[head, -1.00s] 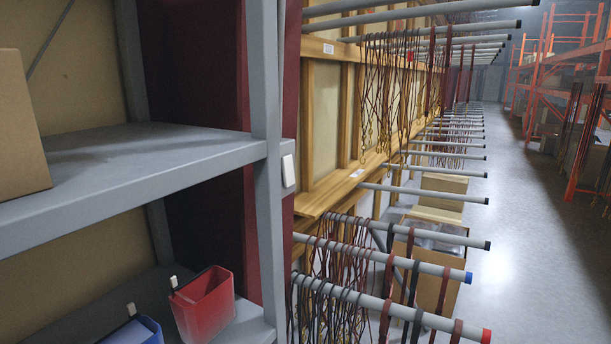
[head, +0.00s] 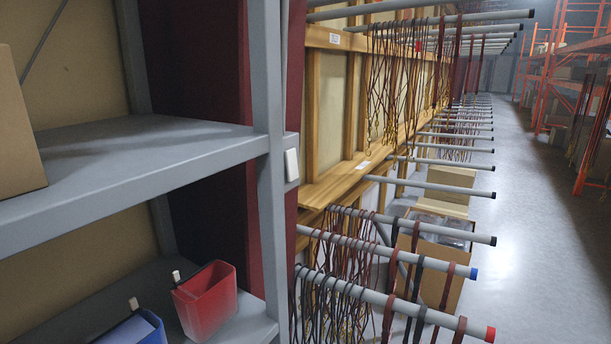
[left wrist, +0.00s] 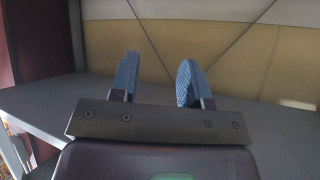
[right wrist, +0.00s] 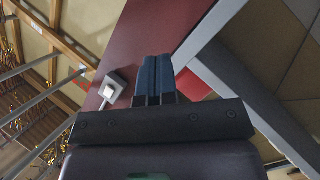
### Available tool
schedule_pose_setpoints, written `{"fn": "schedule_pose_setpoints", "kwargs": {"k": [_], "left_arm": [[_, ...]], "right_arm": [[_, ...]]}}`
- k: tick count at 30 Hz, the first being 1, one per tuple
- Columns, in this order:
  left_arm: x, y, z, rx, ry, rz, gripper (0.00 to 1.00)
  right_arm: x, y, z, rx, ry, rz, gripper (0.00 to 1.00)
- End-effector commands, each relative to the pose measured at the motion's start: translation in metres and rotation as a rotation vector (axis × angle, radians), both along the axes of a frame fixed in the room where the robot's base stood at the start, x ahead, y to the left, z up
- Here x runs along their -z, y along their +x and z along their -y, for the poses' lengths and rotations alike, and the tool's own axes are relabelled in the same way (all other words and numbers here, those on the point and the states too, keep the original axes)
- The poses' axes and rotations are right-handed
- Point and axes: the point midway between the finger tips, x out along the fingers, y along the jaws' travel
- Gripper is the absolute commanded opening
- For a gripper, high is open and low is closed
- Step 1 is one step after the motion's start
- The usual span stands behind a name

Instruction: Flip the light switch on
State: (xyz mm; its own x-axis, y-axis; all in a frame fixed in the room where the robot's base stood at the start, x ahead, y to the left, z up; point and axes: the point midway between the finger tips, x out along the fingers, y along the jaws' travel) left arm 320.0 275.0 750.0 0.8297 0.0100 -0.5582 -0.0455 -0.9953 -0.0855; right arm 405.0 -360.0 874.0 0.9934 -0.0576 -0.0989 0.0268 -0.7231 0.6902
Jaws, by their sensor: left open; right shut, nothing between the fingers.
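The light switch (head: 291,166) is a small white rocker on a grey box, on the dark red column just right of the grey shelf post in the head view. In the right wrist view the switch (right wrist: 107,92) sits left of my right gripper (right wrist: 154,60), apart from it. My right gripper is shut and empty, its blue fingers together in front of the red column. My left gripper (left wrist: 157,78) is open and empty, with a grey shelf and tan back panel beyond it. Neither gripper shows in the head view.
A grey shelf unit (head: 150,160) fills the left, with a cardboard box (head: 18,135), a red bin (head: 206,300) and a blue bin (head: 135,330). Long grey rods (head: 400,306) with hanging cords jut out at right. The aisle floor (head: 530,240) is clear.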

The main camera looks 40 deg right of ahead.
Motion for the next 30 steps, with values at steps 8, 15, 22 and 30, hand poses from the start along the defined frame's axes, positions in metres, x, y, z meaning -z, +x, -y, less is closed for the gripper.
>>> {"fn": "schedule_pose_setpoints", "kwargs": {"k": [8, 15, 22, 30], "left_arm": [[-0.011, 0.0, -0.001, -0.002, 0.0, 0.008, 0.43], [-0.016, -0.003, -0.002, -0.005, 0.0, 0.006, 0.43], [-0.017, -0.005, -0.002, -0.007, 0.0, 0.002, 0.43], [-0.019, -0.004, -0.002, -0.007, -0.001, 0.005, 0.43]], "right_arm": [[-0.164, 0.053, 0.023, -0.236, -0.812, 0.426, 0.0], [-0.258, 0.071, 0.026, -0.397, -1.548, 0.586, 0.0], [-0.315, 0.083, 0.051, -0.467, -2.118, 0.508, 0.0], [-0.342, 0.086, 0.072, -0.477, -2.363, 0.391, 0.0]]}}
